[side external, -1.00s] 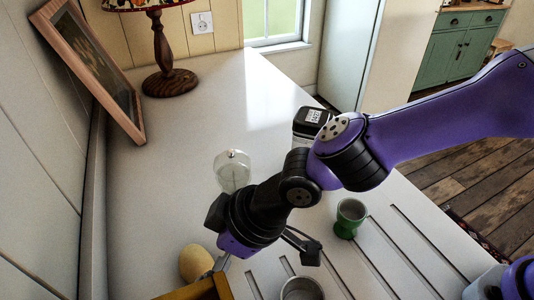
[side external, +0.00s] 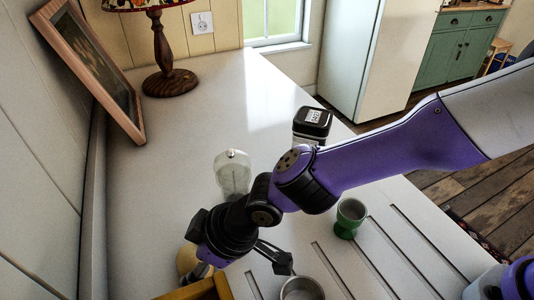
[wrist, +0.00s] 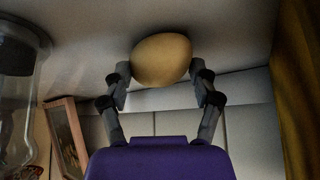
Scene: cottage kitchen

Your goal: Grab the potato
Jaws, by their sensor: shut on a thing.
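The potato (wrist: 161,60) is a pale yellow-brown oval. In the wrist view it sits between the two fingertips of my gripper (wrist: 164,86), with a finger against each side. In the side external view the potato (side external: 186,260) is partly hidden behind my gripper (side external: 208,270), beside the wooden box. My gripper is shut on the potato. I cannot tell whether the potato is clear of the counter.
A wooden box (side external: 205,290) stands right by my gripper at the front. A glass jar (side external: 232,174), a black-lidded jar (side external: 312,122), a green cup (side external: 349,217) and a metal cup (side external: 302,289) stand nearby. A lamp (side external: 169,80) and a leaning frame (side external: 92,70) are farther back. The left-centre counter is clear.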

